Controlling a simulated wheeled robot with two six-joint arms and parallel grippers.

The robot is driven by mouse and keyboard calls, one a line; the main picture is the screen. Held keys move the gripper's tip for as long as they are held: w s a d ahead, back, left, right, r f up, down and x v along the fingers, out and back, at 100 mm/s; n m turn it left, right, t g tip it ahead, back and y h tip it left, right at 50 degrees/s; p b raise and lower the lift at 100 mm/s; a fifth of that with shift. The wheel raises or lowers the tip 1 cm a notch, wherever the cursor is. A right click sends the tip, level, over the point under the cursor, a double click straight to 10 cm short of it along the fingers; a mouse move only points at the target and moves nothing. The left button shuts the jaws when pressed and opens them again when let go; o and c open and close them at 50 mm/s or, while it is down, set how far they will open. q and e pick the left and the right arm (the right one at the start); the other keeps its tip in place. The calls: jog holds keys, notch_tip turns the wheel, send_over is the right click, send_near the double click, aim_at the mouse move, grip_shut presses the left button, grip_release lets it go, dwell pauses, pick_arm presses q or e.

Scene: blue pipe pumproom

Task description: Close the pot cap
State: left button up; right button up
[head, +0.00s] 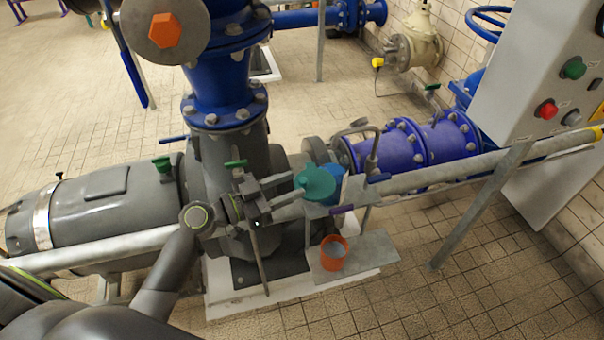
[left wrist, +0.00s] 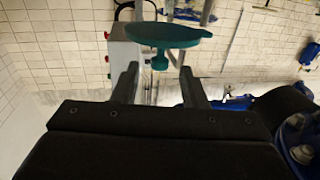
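The teal pot cap (head: 316,183) is in front of a blue pot (head: 338,180) in the head view and hides part of it. I cannot tell from here whether the cap touches the pot. In the left wrist view the cap (left wrist: 168,35) shows nearly edge-on, with its round knob towards my gripper. My left gripper (head: 297,195) is just left of the cap. In the left wrist view its two fingers (left wrist: 158,72) are apart, with the knob near and between their tips and gaps on both sides. My right gripper is in neither view.
An orange cup (head: 334,253) stands on a grey plate (head: 378,258) below the pot. A long grey rail (head: 455,168) runs past the pot. A grey pump (head: 110,205) and blue pipes (head: 400,148) stand close by. A control box (head: 545,75) is at the right.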

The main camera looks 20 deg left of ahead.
aim_at(298, 183)
pick_arm(q)
jog(key=shift+p+x, duration=0.5)
jog(key=shift+x, duration=1.35)
jog(key=shift+c, duration=0.2)
grip_shut()
